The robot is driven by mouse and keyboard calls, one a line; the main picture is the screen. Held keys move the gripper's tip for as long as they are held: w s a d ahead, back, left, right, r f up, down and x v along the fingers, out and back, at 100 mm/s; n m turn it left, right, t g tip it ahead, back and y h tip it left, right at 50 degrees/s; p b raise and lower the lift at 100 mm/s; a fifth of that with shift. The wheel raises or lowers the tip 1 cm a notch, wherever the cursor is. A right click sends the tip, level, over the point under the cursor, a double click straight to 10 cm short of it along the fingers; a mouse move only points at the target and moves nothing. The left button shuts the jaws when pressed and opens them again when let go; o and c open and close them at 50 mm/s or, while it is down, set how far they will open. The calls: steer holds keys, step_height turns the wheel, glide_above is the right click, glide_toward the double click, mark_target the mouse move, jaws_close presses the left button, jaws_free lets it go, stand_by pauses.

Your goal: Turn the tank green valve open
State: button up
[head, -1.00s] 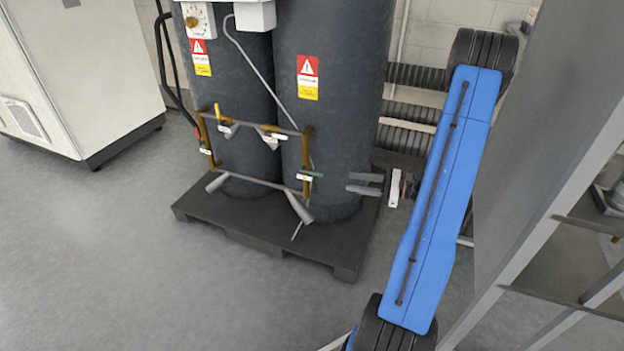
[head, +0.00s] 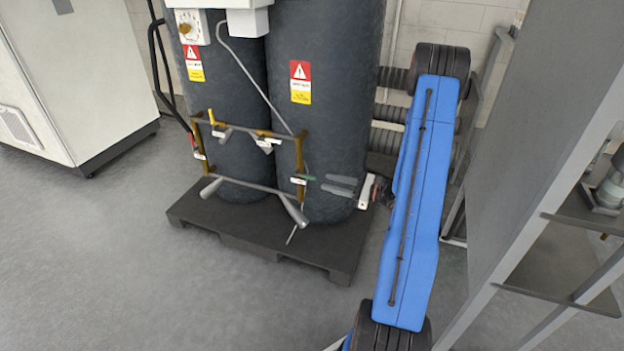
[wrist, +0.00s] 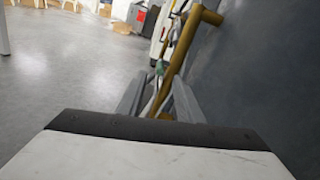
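The green valve (head: 307,178) is a small handle on the right brass pipe, low on the front of the right dark tank (head: 322,130). It also shows in the wrist view as a small green patch (wrist: 160,67) beside the brass pipe (wrist: 184,55). My gripper (head: 324,183) is just right of the green valve, its two grey fingers pointing left towards it. The fingers are apart, with nothing held. A small gap shows between fingertips and valve. In the wrist view, my gripper's fingers (wrist: 160,88) stand either side of the line to the valve.
The tanks stand on a black pallet (head: 262,243). Grey pipes (head: 245,187) and other valve handles cross their front, left of my gripper. A grey panel (head: 540,150) stands at right, a white cabinet (head: 70,80) at left. The floor in front is clear.

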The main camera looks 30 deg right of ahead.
mark_target(312, 178)
steer(key=x, duration=0.8)
jaws_close()
